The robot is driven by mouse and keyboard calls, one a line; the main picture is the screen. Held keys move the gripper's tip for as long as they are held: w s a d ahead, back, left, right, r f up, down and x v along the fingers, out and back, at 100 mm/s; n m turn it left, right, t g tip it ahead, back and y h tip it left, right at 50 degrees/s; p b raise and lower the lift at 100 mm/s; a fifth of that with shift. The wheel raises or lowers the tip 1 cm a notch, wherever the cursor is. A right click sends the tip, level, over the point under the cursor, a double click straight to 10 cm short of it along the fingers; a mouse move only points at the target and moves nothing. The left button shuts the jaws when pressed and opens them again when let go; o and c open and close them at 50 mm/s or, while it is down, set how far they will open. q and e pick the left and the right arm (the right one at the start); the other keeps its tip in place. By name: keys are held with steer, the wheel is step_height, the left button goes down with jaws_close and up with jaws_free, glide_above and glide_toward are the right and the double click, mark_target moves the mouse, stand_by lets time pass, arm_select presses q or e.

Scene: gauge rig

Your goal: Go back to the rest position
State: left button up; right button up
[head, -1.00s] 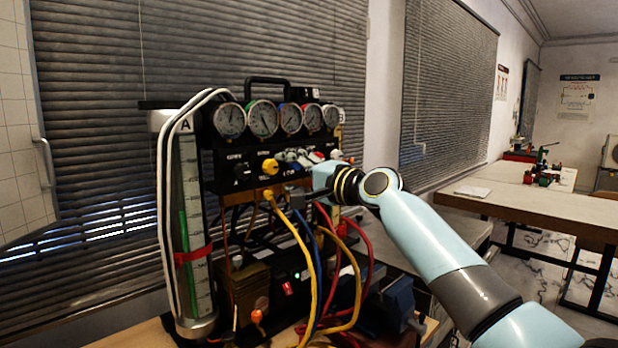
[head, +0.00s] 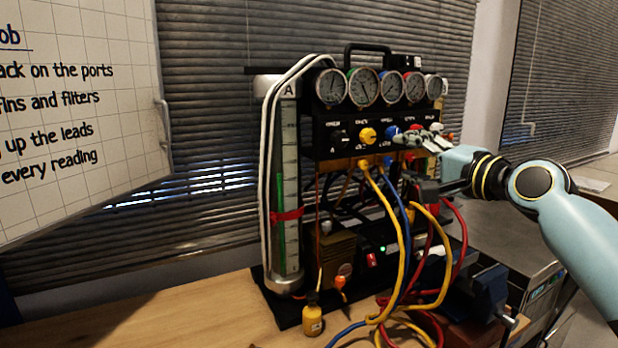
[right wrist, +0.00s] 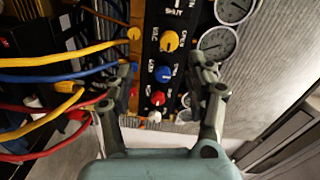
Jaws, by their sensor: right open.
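The gauge rig (head: 330,165) stands on a wooden bench, with a row of round dials on top and a black panel of coloured knobs below. My right gripper (head: 415,138) is in front of the panel's right part, open. In the right wrist view, its two fingers (right wrist: 167,78) are spread with the blue knob (right wrist: 163,74) and the red knob (right wrist: 158,98) showing between them. Nothing is held. The yellow knob (right wrist: 169,41) lies beyond the fingertips. Whether a finger touches the panel is unclear. My left gripper is out of view.
Yellow, blue and red hoses (head: 405,235) hang in loops below the panel, close to my right gripper. A yellow tagged bottle-like piece (head: 312,318) is on the bench (head: 180,315). A whiteboard (head: 80,110) is at left. The bench's left part is clear.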

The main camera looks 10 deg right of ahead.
steer(key=s+a+f+n+g+h, duration=0.1)
steer(key=s+a+f+n+g, duration=0.2)
steer(key=s+f, duration=0.55)
steer(key=s+a+f+n+g+h, duration=0.1)
steer(key=s+f+n+g, duration=0.3)
steer(key=s+f, duration=0.45)
steer(key=s+d+f+n+g+h, duration=0.3)
steer(key=s, duration=0.8)
steer(key=s+d+f+n+g+h, duration=0.2)
steer(key=s+n, duration=0.1)
steer(key=s, duration=0.8)
steer(key=s+d+f+g+b, duration=0.15)
steer(key=f+b, duration=0.25)
steer(key=f, duration=1.4)
steer(key=s+d+f+g+b, duration=0.15)
steer(key=f+b, duration=0.35)
steer(key=f, duration=1.3)
steer(key=s+d+f+b, duration=0.1)
steer(key=s+f+b, duration=0.5)
steer(key=s+f, duration=1.2)
step_height(320, 180, down, 4)
steer(key=shift+s+r+m, duration=0.15)
steer(key=shift+r+m, duration=0.05)
steer(key=shift+m, duration=0.2)
